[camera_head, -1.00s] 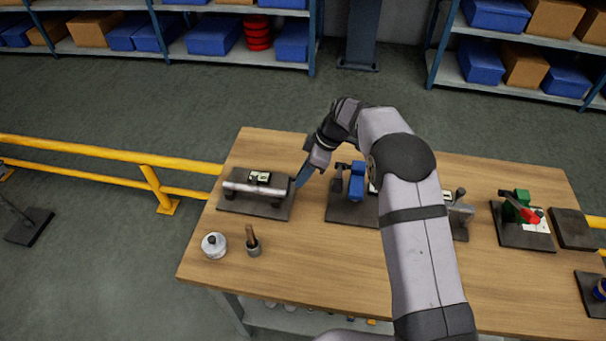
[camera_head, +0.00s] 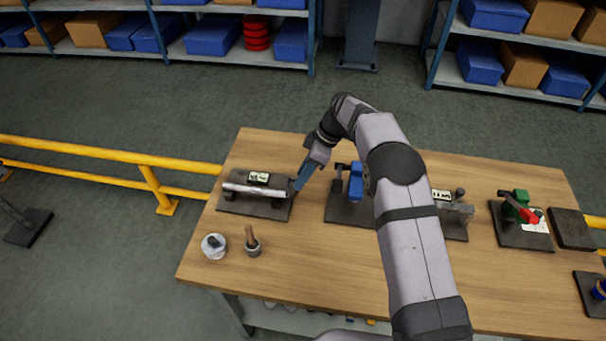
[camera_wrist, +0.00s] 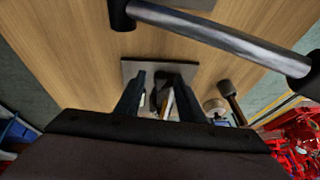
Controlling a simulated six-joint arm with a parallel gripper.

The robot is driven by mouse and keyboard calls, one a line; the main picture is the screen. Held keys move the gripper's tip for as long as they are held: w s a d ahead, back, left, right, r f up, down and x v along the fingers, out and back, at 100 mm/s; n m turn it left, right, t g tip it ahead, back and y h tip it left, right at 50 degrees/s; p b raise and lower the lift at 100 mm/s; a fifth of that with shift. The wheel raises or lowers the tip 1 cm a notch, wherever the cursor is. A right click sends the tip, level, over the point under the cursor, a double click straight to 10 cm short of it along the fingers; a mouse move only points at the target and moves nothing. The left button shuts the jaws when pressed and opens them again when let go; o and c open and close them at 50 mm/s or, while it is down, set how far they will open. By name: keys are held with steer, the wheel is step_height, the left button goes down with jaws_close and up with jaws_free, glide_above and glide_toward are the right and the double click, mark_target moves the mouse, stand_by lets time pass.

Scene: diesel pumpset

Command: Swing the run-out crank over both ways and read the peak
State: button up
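The run-out fixture is a dark base plate (camera_head: 240,208) at the left of the bench, carrying a grey horizontal shaft (camera_head: 250,190) and a small pale readout (camera_head: 258,177). I cannot read the readout's figures. My gripper (camera_head: 297,184) is at the right end of the shaft, pointing down and left. In the wrist view, my gripper (camera_wrist: 160,85) has its two dark fingers apart. Something dark shows between them, too unclear to name as the crank. A grey metal bar (camera_wrist: 225,38) with dark ends crosses the upper part of the wrist view.
A blue device (camera_head: 356,183) stands just right of my gripper. A grey fixture (camera_head: 456,212) and a green device with a red handle (camera_head: 516,203) stand farther right. A round silver part (camera_head: 213,246) and a wooden-handled tool (camera_head: 251,240) are at front left. The front middle is clear.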

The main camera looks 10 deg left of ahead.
steer(key=s+b+v, duration=0.1)
steer(key=b+v, duration=0.2)
steer(key=v, duration=0.4)
steer(key=shift+w+r, duration=0.2)
steer(key=shift+w, duration=0.3)
